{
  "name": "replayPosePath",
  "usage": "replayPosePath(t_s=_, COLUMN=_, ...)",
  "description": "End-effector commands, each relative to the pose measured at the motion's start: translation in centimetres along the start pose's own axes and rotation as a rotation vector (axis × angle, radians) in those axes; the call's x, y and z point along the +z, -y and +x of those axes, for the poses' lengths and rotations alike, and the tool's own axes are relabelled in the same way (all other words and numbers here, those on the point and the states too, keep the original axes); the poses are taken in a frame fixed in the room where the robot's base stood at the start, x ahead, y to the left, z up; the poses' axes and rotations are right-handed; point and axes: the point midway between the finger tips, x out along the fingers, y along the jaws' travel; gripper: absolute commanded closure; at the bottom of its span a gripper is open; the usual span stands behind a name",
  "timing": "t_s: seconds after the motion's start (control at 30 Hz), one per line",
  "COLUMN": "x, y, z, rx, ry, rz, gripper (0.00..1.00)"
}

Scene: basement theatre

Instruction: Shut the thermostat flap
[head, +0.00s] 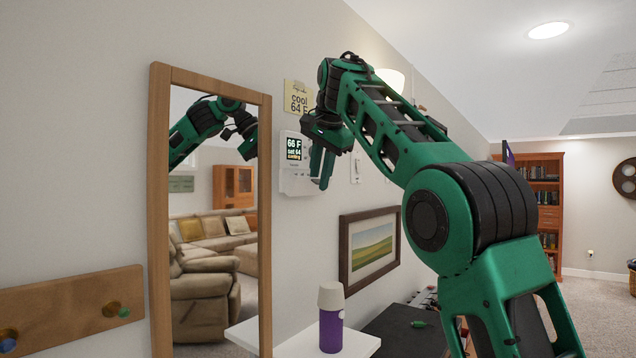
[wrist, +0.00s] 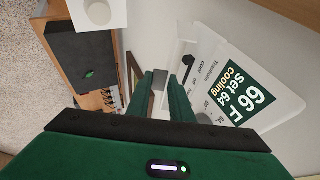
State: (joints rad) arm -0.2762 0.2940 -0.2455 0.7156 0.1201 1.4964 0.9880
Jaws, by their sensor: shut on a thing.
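The white thermostat (head: 292,148) is on the wall right of the mirror; its dark screen reads 66 F, set 64, cooling. It also shows large and tilted at the right of the wrist view (wrist: 238,92). Its pale flap (head: 296,183) is at the thermostat's lower edge and stands out from it, open. In the wrist view the flap (wrist: 182,48) looks thin and partly clear, beside the fingertips. My gripper (head: 322,172) is at the flap's right side, fingers pointing down, shut on it. The fingers (wrist: 173,80) hide part of the flap and the exact contact.
A wood-framed mirror (head: 158,200) leans left of the thermostat. A yellow note (head: 297,97) reading cool 64 F is above it. A framed picture (head: 370,250) hangs lower right. A white shelf (head: 290,345) with a purple bottle (head: 331,325) is below.

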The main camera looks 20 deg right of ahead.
Motion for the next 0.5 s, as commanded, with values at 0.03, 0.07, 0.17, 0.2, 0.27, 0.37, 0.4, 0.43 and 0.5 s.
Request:
replayPosePath(t_s=0.03, x=0.04, y=0.03, z=0.38, rx=0.006, ry=0.001, rz=-0.002, gripper=1.00)
replayPosePath(t_s=0.07, x=0.04, y=0.03, z=0.38, rx=0.006, ry=0.001, rz=-0.002, gripper=1.00)
replayPosePath(t_s=0.17, x=0.02, y=0.03, z=0.37, rx=0.007, ry=0.001, rz=-0.002, gripper=1.00)
replayPosePath(t_s=0.2, x=0.01, y=0.03, z=0.37, rx=0.007, ry=0.001, rz=-0.002, gripper=1.00)
replayPosePath(t_s=0.27, x=0.00, y=0.03, z=0.37, rx=0.007, ry=0.001, rz=-0.001, gripper=1.00)
replayPosePath(t_s=0.37, x=-0.01, y=0.02, z=0.38, rx=0.007, ry=0.000, rz=-0.001, gripper=1.00)
replayPosePath(t_s=0.4, x=-0.02, y=0.02, z=0.38, rx=0.007, ry=0.000, rz=-0.001, gripper=1.00)
replayPosePath(t_s=0.43, x=-0.02, y=0.02, z=0.38, rx=0.007, ry=0.000, rz=-0.001, gripper=1.00)
replayPosePath(t_s=0.5, x=-0.03, y=0.02, z=0.37, rx=0.007, ry=0.000, rz=-0.001, gripper=0.64)
